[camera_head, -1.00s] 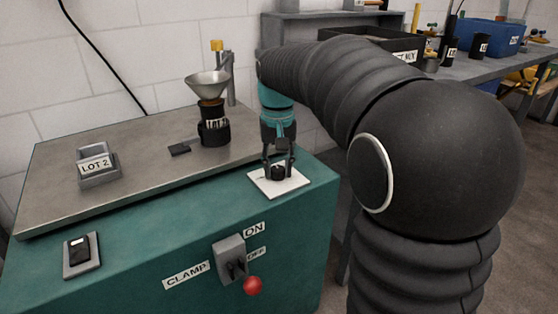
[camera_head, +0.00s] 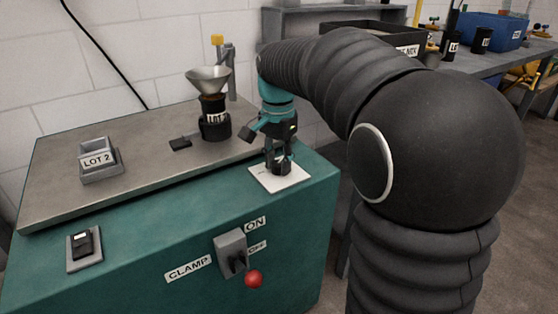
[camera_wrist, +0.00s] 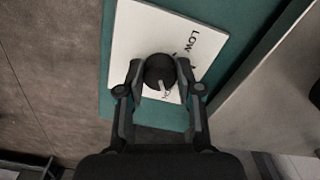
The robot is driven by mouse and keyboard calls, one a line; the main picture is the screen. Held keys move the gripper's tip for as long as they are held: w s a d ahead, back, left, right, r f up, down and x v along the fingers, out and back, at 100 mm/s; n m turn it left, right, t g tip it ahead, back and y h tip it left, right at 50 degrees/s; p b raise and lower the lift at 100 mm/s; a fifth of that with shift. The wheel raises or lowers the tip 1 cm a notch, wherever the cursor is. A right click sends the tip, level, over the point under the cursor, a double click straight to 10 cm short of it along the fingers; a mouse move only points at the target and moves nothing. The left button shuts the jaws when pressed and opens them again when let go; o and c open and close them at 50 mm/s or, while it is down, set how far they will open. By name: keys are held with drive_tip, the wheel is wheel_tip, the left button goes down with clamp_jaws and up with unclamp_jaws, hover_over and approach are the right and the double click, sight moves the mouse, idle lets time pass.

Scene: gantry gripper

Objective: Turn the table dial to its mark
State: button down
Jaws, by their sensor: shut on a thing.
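The table dial is a black round knob (camera_wrist: 160,72) on a white square plate (camera_head: 266,181) at the right end of the teal bench top. In the wrist view its pale pointer line aims down and slightly right, towards lettering partly hidden by a finger. The word LOW stands at the plate's upper right, with small dark marks near the knob. My gripper (camera_wrist: 159,80) has its two fingers shut on the knob from both sides; it also shows in the head view (camera_head: 279,166), pointing down over the plate.
A steel plate (camera_head: 60,180) covers the back of the teal bench (camera_head: 130,265), with a LOT 2 holder (camera_head: 99,161) and a funnel (camera_head: 208,79) over a black jar (camera_head: 214,128).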

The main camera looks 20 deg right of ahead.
sight(278, 163)
drive_tip(key=shift+m, duration=0.3)
drive_tip(key=c, duration=0.8)
unclamp_jaws()
drive_tip(key=shift+o, duration=0.2)
wheel_tip(278, 163, up, 12)
